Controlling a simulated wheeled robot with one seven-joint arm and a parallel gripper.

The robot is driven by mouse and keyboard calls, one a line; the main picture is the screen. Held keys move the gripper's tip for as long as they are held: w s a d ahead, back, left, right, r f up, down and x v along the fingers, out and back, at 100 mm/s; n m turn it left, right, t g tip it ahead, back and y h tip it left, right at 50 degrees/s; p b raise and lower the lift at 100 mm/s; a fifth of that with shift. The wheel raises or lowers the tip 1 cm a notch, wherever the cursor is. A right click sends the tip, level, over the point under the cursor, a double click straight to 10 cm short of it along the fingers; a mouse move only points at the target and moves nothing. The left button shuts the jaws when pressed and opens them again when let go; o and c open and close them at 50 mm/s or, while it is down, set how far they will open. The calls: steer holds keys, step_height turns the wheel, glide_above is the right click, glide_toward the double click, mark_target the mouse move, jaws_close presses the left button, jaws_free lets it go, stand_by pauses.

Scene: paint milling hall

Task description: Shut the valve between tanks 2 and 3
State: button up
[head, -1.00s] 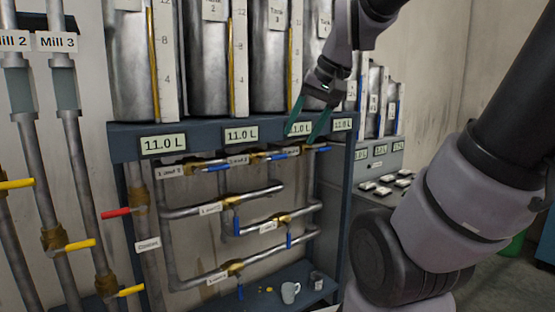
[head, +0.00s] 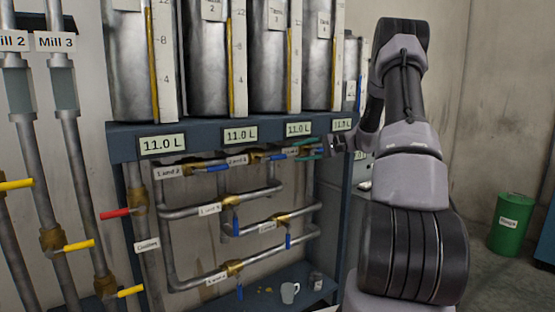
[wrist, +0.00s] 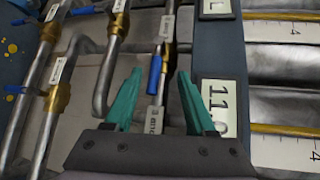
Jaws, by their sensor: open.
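The valve labelled 2 and 3 (head: 257,156) sits on the top pipe row under the tank shelf. Its blue handle (head: 277,156) points right, along the pipe. In the wrist view the blue handle (wrist: 155,72) appears between my fingertips, nearer the left one. My gripper (head: 298,151) is open and empty, just right of this handle, with its teal fingers pointing left. In the wrist view my gripper (wrist: 160,75) also shows spread fingers. I cannot tell how far the handle is from the fingertips. The 3 and 4 valve is mostly hidden behind my gripper.
The 1 and 2 valve (head: 195,168) is to the left, with its blue handle along the pipe. Lower valves, such as the 1 and 3 valve (head: 230,202), have handles hanging down. The shelf edge (wrist: 207,60) runs close beside my right finger. A mug (head: 289,292) stands below.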

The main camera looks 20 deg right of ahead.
mark_target(281, 157)
steer(key=shift+m+t, duration=0.3)
steer(key=shift+t, duration=0.4)
steer(key=w+a+f, duration=0.1)
steer(key=w+a, duration=0.1)
steer(key=w+a+f, duration=0.1)
steer(key=w+a, duration=0.1)
steer(key=w+a+f, duration=0.1)
steer(key=w+a, duration=0.1)
steer(key=a, duration=0.1)
steer(key=shift+w+f, duration=0.15)
steer(key=shift+w, duration=0.05)
jaws_close()
steer(key=shift+d, duration=0.1)
stand_by(0.8)
